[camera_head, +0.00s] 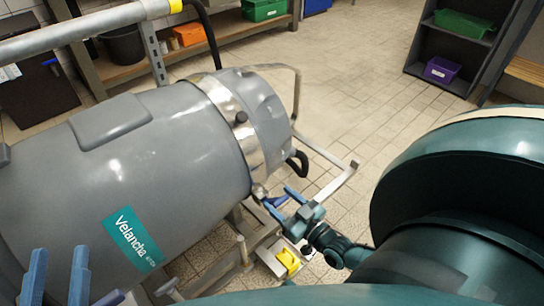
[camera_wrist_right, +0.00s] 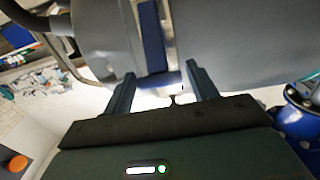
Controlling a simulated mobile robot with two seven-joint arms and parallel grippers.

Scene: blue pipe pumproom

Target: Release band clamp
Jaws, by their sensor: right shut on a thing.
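A grey tank (camera_head: 110,165) with a teal label lies across the left of the head view. A shiny metal band clamp (camera_head: 229,115) runs around the tank near its right end. A dark blue lever (camera_head: 275,201) sits at the band's lower end; it also shows in the right wrist view (camera_wrist_right: 152,45). My left gripper (camera_head: 56,272) is at the lower left, fingers apart and empty, in front of the tank.
A metal frame (camera_head: 325,190) stands around the tank's right end. A yellow object (camera_head: 288,262) lies on a small plate below my right gripper. A shelf (camera_head: 165,65) with bins is at the back, and a dark rack (camera_head: 455,45) at the back right. The tiled floor between is clear.

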